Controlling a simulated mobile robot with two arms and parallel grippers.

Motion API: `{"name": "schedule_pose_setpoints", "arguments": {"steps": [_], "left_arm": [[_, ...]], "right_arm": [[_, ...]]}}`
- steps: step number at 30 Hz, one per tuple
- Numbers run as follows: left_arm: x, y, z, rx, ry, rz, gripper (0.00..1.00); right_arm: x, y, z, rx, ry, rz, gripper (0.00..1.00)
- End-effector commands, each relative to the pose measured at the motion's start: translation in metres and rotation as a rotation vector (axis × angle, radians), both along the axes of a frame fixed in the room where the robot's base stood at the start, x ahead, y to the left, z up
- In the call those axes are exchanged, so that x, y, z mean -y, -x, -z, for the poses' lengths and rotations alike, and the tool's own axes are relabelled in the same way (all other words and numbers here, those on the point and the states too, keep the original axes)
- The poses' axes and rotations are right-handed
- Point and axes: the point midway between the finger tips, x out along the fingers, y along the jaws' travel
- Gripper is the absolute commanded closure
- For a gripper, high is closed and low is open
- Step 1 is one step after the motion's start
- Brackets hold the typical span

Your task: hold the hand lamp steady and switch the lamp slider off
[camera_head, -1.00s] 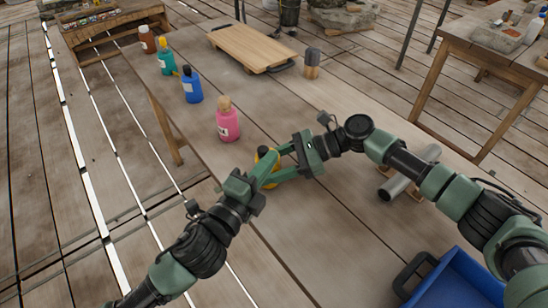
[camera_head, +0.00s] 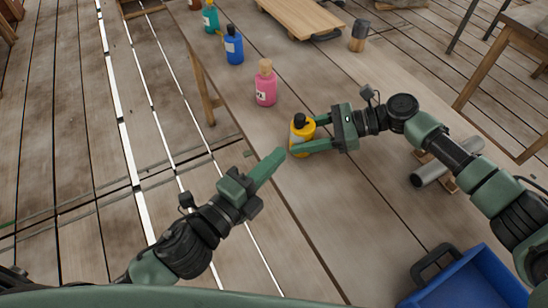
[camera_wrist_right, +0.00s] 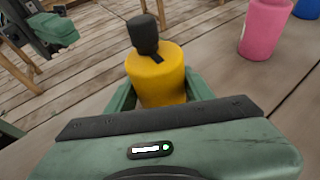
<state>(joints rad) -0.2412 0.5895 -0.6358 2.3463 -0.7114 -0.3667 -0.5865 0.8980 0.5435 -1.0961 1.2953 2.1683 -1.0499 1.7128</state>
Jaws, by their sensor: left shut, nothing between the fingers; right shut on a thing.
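A yellow bottle-shaped thing with a black top (camera_head: 299,146) stands upright on the long wooden table. My right gripper (camera_head: 306,134) is shut around its body. In the right wrist view the yellow body (camera_wrist_right: 155,75) sits between the fingers, its black top (camera_wrist_right: 143,33) above them. I cannot tell whether it is the hand lamp, and no slider is plain to see. My left gripper (camera_head: 278,156) is shut and empty, just left of the yellow thing and apart from it. It also shows in the right wrist view (camera_wrist_right: 62,36), at the upper left.
A pink bottle (camera_head: 265,90), a blue bottle (camera_head: 234,49) and a teal bottle (camera_head: 210,18) line the table's left edge. A cutting board (camera_head: 300,15) and a dark-topped wooden block (camera_head: 358,37) lie farther back. A grey cylinder (camera_head: 443,168) and a blue crate (camera_head: 470,285) are at the right.

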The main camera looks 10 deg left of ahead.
Motion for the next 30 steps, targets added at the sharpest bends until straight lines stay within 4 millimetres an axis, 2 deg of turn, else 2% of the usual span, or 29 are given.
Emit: {"name": "schedule_pose_setpoints", "arguments": {"steps": [10, 11, 13, 14, 25, 30], "left_arm": [[0.0, 0.0, 0.0, 0.0, 0.0, 0.0, 1.0], [0.0, 0.0, 0.0, 0.0, 0.0, 0.0, 1.0], [0.0, 0.0, 0.0, 0.0, 0.0, 0.0, 1.0], [0.0, 0.0, 0.0, 0.0, 0.0, 0.0, 1.0], [0.0, 0.0, 0.0, 0.0, 0.0, 0.0, 1.0], [0.0, 0.0, 0.0, 0.0, 0.0, 0.0, 1.0]], "right_arm": [[0.0, 0.001, 0.0, 0.0, 0.0, -0.001, 0.95], [0.0, 0.001, 0.0, 0.0, 0.0, -0.001, 0.45], [0.0, 0.001, 0.0, 0.0, 0.0, -0.001, 0.26], [0.0, 0.0, 0.0, 0.0, 0.0, -0.001, 0.23], [0.003, 0.0, -0.001, 0.0, 0.0, 0.0, 0.23], [0.025, -0.003, -0.01, 0.0, 0.001, 0.002, 0.23]]}}
